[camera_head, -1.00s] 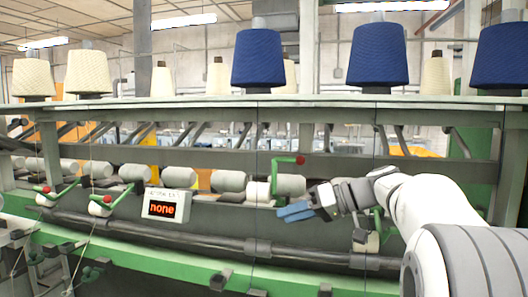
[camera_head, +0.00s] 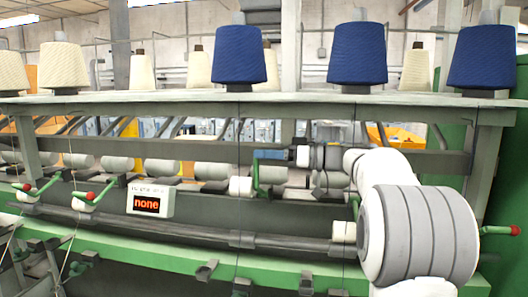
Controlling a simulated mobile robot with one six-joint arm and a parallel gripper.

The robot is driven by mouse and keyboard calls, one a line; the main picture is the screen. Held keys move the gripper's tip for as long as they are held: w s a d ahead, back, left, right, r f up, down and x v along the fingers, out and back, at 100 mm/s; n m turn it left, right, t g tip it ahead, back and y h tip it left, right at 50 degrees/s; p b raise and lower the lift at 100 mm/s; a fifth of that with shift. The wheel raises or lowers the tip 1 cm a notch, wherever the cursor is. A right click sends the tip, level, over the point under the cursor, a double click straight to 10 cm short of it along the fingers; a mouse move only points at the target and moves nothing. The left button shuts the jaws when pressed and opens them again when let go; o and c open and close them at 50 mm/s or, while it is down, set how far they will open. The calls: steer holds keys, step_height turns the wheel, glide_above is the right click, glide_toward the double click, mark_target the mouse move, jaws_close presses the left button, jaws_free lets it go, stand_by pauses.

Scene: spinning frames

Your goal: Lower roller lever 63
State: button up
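A green roller lever (camera_head: 257,178) stands raised in the middle of the machine, beside a white roller end (camera_head: 240,186). Its red knob does not show and seems hidden by my gripper. My gripper (camera_head: 268,154), with blue fingers, is at the lever's top end, pointing left. I cannot tell whether it touches the lever or whether its fingers are open. Two lowered levers with red knobs show at the left, a far one (camera_head: 40,188) and a nearer one (camera_head: 95,193). Another red-knobbed lever (camera_head: 498,230) shows at the far right. I see no readable number 63.
A display (camera_head: 151,202) reads "none". A beam (camera_head: 210,152) crosses behind my gripper. Blue yarn cones (camera_head: 357,54) stand on the top shelf. Thin threads hang down in front.

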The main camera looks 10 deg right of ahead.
jaws_close()
stand_by(0.4)
steer(key=shift+a, duration=0.15)
